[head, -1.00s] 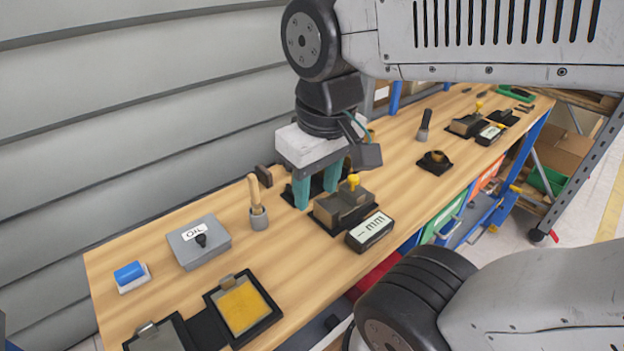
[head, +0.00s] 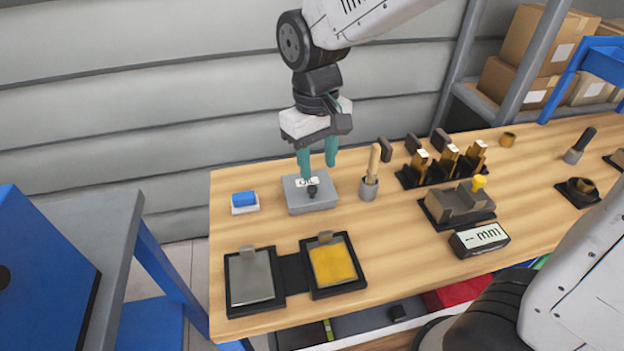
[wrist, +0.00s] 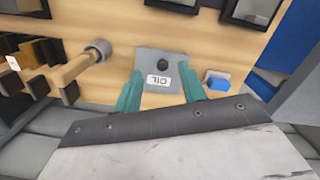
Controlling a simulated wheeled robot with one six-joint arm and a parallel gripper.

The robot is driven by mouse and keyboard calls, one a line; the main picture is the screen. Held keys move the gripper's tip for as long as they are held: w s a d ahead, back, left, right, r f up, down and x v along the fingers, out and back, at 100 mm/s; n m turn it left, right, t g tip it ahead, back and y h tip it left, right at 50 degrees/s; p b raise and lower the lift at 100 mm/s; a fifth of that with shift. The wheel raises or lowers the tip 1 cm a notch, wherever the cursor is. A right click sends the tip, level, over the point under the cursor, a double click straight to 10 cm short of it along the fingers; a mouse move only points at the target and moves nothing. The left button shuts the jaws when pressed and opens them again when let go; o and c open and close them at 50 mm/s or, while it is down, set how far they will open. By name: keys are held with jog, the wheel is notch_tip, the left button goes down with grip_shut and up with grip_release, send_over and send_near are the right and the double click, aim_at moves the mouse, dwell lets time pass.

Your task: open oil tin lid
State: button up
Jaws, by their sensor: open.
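The oil tin (head: 310,203) is a grey box with a white OIL label and a black knob (head: 312,191) on its lid. The lid is shut. The tin stands on the wooden bench and also shows in the wrist view (wrist: 150,82), between and beyond my fingertips. My gripper (head: 318,170) is open and empty, with two teal fingers pointing down above the back part of the tin. The fingers also show in the wrist view (wrist: 162,88). I cannot tell the exact height of the fingertips over the lid.
A blue-topped block (head: 244,202) is left of the tin. A holder with a wooden-handled brush (head: 370,182) is close on its right. Two black-framed plates, grey (head: 250,276) and yellow (head: 332,263), lie in front. A black rack (head: 440,170) and a gauge marked mm (head: 479,239) are further right.

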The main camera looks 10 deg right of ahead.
aim_at(312, 187)
jog(key=shift+w+a+r+t, duration=0.1)
jog(key=shift+w+a+t, duration=0.1)
jog(key=shift+w, duration=0.25)
jog(key=shift+w+a+r+t, duration=0.1)
jog(key=shift+w+a, duration=0.05)
jog(key=shift+w, duration=0.3)
notch_tip(312, 187, down, 8)
jog(key=shift+r, duration=0.2)
grip_shut()
